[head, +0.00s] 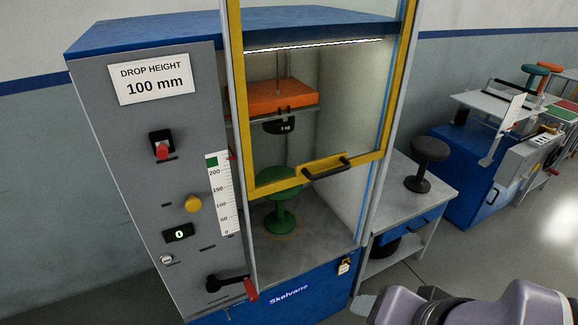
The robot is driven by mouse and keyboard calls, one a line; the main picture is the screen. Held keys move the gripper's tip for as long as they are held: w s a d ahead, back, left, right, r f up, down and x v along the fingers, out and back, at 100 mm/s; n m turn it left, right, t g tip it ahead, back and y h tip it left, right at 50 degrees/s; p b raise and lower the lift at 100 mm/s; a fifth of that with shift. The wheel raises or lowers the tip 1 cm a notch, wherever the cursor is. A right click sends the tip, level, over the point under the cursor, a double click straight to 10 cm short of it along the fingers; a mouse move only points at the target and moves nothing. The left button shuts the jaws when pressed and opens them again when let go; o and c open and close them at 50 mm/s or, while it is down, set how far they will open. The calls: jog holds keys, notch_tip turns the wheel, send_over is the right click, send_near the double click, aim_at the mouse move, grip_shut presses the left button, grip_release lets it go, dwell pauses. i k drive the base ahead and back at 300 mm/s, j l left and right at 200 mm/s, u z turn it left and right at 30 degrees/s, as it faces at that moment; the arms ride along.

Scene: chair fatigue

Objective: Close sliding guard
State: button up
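The sliding guard is a clear panel in a yellow frame (262,188) on the front of the blue and grey test machine. It is raised part way, and its lower bar hangs above the chamber floor with an open gap beneath. A black handle (327,169) sits on that lower bar. A green stool (282,217) stands inside the chamber, its top partly behind the lower bar. My gripper (366,301) is at the bottom edge of the head view, low and right of the machine, apart from the guard. Its fingers are mostly out of sight, so its opening cannot be told.
An orange block (280,96) hangs in the chamber above the stool. A control panel (150,190) with a crank (232,284) is on the left. A side table (425,190) with a black stool (427,165) stands right of the machine. Open floor (500,240) lies at the right.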

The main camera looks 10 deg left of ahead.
aim_at(322, 168)
jog(key=i+u, duration=0.15)
jog(key=u, duration=0.25)
jog(key=i+l+u, duration=0.15)
jog(key=u, duration=0.25)
jog(key=i+l+u, duration=0.1)
jog(key=u, duration=0.3)
jog(key=i+l+u, duration=0.15)
jog(key=u, duration=0.25)
